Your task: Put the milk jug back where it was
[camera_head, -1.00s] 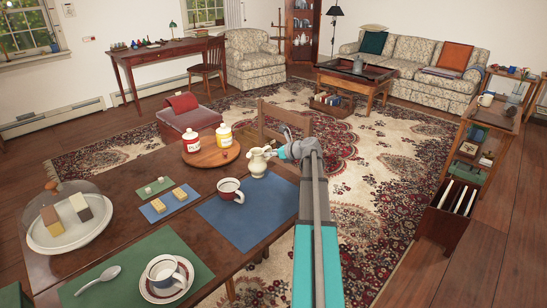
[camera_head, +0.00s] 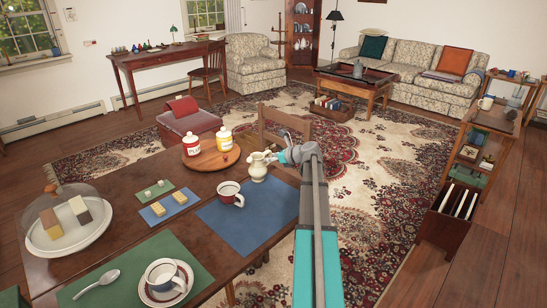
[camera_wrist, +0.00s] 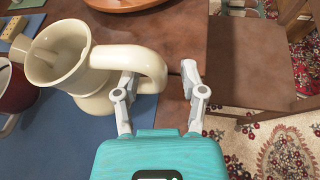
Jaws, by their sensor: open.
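The cream milk jug (camera_head: 258,167) stands upright on the dining table, at the far edge of the blue placemat (camera_head: 240,226). In the wrist view the jug (camera_wrist: 60,62) is at the left, with its handle (camera_wrist: 150,62) pointing right toward my gripper. My gripper (camera_wrist: 158,76) is open, with one finger on each side of the handle's outer part in the picture. I cannot tell whether the fingers touch it. In the head view my gripper (camera_head: 276,157) is just right of the jug and partly hidden by my arm.
A white and red mug (camera_head: 231,193) stands on the blue placemat. A round wooden board (camera_head: 212,160) holds two jars behind the jug. A chair (camera_head: 283,123) stands at the table's far edge. A glass-domed plate is at the left.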

